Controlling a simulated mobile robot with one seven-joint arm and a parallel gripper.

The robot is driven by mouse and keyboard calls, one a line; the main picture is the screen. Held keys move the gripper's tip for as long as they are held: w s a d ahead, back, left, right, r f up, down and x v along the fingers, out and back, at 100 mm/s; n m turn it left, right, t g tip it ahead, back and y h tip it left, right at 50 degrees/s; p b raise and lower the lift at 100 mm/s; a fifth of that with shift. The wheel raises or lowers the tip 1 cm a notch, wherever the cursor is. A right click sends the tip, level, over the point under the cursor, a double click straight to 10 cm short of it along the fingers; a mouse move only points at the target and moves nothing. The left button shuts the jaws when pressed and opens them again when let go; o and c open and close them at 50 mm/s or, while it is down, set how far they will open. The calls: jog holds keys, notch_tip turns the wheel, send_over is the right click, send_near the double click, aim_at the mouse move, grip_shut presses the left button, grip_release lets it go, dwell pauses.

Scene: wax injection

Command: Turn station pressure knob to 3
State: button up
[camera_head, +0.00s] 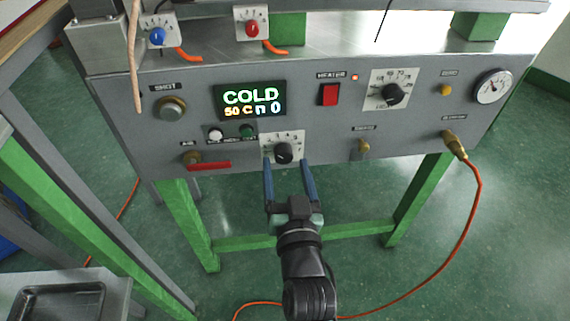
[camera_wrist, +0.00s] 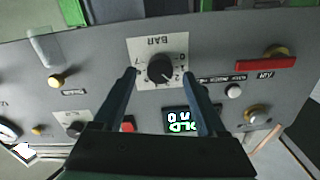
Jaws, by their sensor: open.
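The pressure knob (camera_head: 283,152) is a black round knob on a white scale plate (camera_head: 268,139), low in the middle of the grey station panel. In the wrist view the fingertips (camera_wrist: 160,73) flank the knob with gaps; I see no contact.
A lit display (camera_head: 251,101) reads COLD. A red lever (camera_head: 209,166) is left of the knob, a brass fitting (camera_head: 359,149) right of it. A heater switch (camera_head: 329,94), another dial (camera_head: 392,93) and a gauge (camera_head: 493,86) are above and right. An orange hose (camera_head: 474,215) hangs at right.

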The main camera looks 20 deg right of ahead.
jog(key=shift+x, duration=1.1)
grip_shut()
